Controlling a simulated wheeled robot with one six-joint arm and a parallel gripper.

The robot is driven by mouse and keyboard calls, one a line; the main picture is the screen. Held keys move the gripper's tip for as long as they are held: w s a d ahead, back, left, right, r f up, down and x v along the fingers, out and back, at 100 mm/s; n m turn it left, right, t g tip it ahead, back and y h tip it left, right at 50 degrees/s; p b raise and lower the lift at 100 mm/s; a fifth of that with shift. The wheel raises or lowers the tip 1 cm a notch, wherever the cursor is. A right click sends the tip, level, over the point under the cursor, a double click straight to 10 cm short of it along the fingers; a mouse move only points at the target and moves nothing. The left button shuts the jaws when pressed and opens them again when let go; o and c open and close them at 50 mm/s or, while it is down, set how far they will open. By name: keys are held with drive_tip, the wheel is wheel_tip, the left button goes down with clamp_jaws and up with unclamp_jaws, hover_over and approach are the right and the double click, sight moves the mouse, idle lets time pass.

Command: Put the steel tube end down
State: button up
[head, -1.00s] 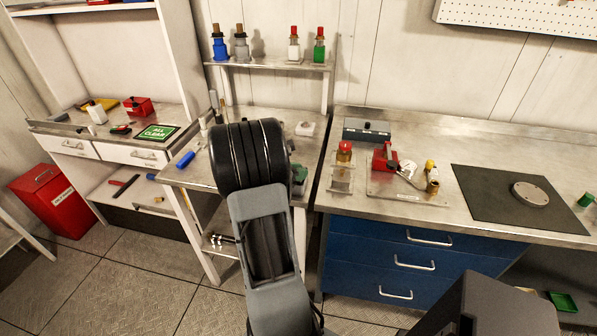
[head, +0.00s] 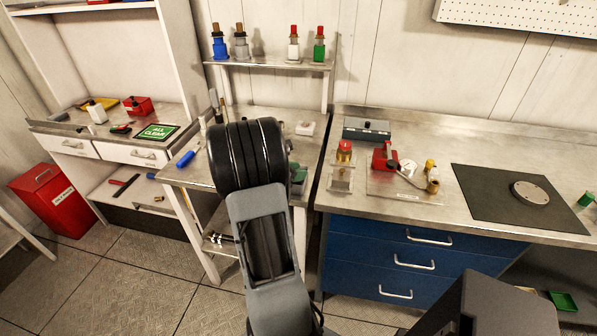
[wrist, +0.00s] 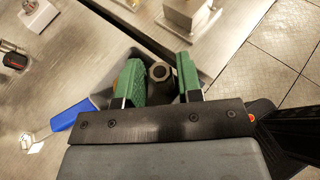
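In the wrist view the green-padded fingers of my gripper (wrist: 162,78) stand on either side of a dark round tube (wrist: 160,72) with a pale ring at its end, which I take to be the steel tube. The tube's far part is hidden. A grey open bin (wrist: 100,97) lies behind and below the fingers. In the head view my arm covers most of the gripper; only a little green shows beside it, over the small middle table (head: 190,178).
A blue-handled tool (wrist: 72,115) lies left of the gripper; its handle also shows in the head view (head: 186,159). A shelf (head: 270,64) with several bottles stands behind. Right of a gap is a steel bench with a red-topped fixture (head: 344,150), a red clamp (head: 384,155) and a dark mat (head: 490,205).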

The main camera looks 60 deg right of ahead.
drive_tip(key=v, duration=1.1)
drive_tip(key=s+a+m+t+y, duration=0.1)
drive_tip(key=a+m+t+y, duration=0.4)
drive_tip(key=a, duration=1.1)
drive_tip(key=a+m+t+y, duration=0.4)
drive_tip(key=a+m+y, duration=0.3)
drive_tip(key=a, duration=0.9)
drive_tip(key=shift+s+a+r+m+t, duration=0.2)
drive_tip(key=shift+s+r+m+t, duration=0.1)
drive_tip(key=shift+s+r+t, duration=0.1)
